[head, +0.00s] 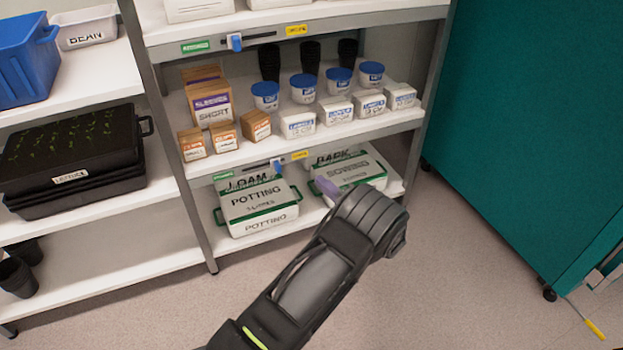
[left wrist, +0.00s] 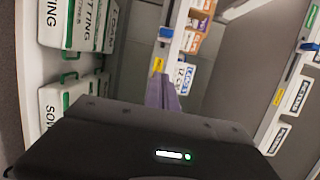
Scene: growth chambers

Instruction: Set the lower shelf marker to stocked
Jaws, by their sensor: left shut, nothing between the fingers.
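The lower shelf marker (head: 277,167) is a blue slider on a dark slot in the lower shelf's front edge. It stands at the slot's right end, nearer the yellow label (head: 300,155) than the green label (head: 223,175). The text on both labels is too small to read. The slider also shows in the left wrist view (left wrist: 166,32), above the yellow label (left wrist: 158,64). My left gripper (head: 326,187) is shut and empty, its lilac fingers right of and below the marker, apart from it. In the left wrist view its fingers (left wrist: 162,92) point toward the shelf edge. My right gripper is out of view.
An upper marker (head: 236,42) stands near its green label. White potting boxes (head: 258,203) and bark boxes (head: 348,168) sit below the lower marker. Tubs, bags and small boxes stand above it. A teal cabinet (head: 535,130) is at right.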

